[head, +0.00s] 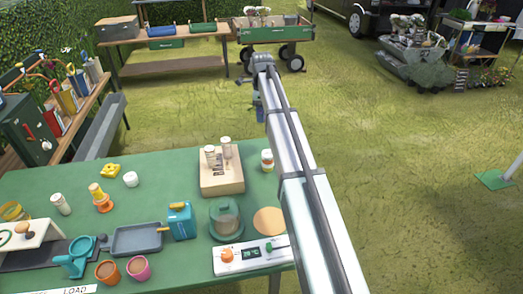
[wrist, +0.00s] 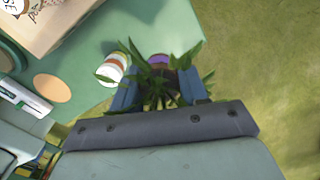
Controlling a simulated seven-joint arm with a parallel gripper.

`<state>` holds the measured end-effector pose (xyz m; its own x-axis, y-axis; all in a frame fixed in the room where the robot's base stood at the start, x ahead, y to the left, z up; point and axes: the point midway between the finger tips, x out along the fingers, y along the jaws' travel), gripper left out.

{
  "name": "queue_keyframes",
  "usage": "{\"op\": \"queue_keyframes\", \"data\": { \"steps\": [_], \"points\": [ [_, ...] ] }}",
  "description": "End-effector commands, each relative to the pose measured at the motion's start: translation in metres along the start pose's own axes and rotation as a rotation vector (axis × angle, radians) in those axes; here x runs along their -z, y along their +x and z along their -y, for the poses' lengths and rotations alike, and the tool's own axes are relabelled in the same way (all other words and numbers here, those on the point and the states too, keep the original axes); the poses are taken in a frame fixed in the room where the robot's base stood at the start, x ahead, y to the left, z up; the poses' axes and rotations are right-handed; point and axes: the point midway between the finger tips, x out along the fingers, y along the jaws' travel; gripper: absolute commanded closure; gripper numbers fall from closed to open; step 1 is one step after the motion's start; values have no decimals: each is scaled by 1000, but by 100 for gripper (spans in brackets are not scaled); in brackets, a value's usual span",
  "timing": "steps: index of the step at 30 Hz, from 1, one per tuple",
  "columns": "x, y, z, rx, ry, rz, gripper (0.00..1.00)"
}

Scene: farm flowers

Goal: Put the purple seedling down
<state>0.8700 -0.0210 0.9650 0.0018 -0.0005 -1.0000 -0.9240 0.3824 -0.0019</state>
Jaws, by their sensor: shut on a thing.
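My gripper (wrist: 158,92) is shut on the purple seedling (wrist: 160,75) in the wrist view. Its green, pointed leaves spread between and past the two blue fingers, and purple shows at its far end. In the head view my gripper (head: 259,108) hangs at the end of my arm, beyond the far edge of the green table (head: 140,165); the seedling is hard to make out there. In the wrist view the seedling is above grass, just right of the table's edge.
A white jar with an orange band (head: 267,160) stands near the table's right edge, left of the seedling in the wrist view (wrist: 115,68). A wooden box with bottles (head: 222,180) is nearby. A green cart (head: 275,33) stands farther back.

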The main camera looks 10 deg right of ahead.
Motion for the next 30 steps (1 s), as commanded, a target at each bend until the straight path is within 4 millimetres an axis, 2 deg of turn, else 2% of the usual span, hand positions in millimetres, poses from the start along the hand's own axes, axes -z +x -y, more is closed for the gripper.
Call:
{"op": "queue_keyframes", "data": {
  "steps": [1,4,14,22,30],
  "points": [
    [0,12,-1,-2,0,-1,86],
    [0,28,-1,-2,0,-1,86],
    [0,59,-1,-1,1,-1,86],
    [0,100,-1,-1,1,0,86],
    [0,122,-1,0,1,0,86]
  ]
}}
